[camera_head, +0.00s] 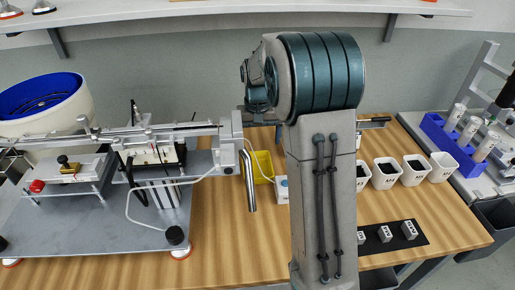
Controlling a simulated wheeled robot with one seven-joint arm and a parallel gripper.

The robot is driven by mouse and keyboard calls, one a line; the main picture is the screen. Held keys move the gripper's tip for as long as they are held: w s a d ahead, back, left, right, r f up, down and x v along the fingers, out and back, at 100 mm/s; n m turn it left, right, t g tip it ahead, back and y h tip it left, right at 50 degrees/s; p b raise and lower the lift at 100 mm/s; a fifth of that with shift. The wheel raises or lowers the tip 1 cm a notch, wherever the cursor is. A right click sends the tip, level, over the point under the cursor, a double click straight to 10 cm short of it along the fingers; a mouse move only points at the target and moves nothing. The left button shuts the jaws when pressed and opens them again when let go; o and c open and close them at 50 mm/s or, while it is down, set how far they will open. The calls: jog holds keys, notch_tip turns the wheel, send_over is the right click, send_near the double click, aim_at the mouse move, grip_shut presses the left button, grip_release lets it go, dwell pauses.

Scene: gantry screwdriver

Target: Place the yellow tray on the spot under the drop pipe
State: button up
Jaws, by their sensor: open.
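The yellow tray (263,163) stands on the wooden table behind and slightly right of the drop pipe, partly hidden by the pipe and my arm. The drop pipe (248,182) is a silver tube slanting down from the end of the gantry machine on the left. The table below its lower end looks bare, with no tray there. My arm rises through the middle of the picture and hides part of the table.
A blue-lined bowl feeder (75,125) and gantry machine on a grey plate (95,235) fill the left. Several white cups (387,178), a black strip with grey blocks (408,240) and a blue rack (432,127) stand right. Wood in front of the pipe is clear.

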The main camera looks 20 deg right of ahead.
jog(key=p, duration=0.1)
jog(key=t+p, duration=0.3)
jog(key=p, duration=0.2)
send_near(257, 169)
jog(key=shift+h, duration=0.3)
jog(key=shift+a+x, duration=0.15)
jog(key=shift+x, duration=1.2)
jog(key=shift+a+x, duration=0.15)
jog(key=shift+x, duration=1.2)
jog(key=c, duration=1)
jog(key=shift+c, duration=0.2)
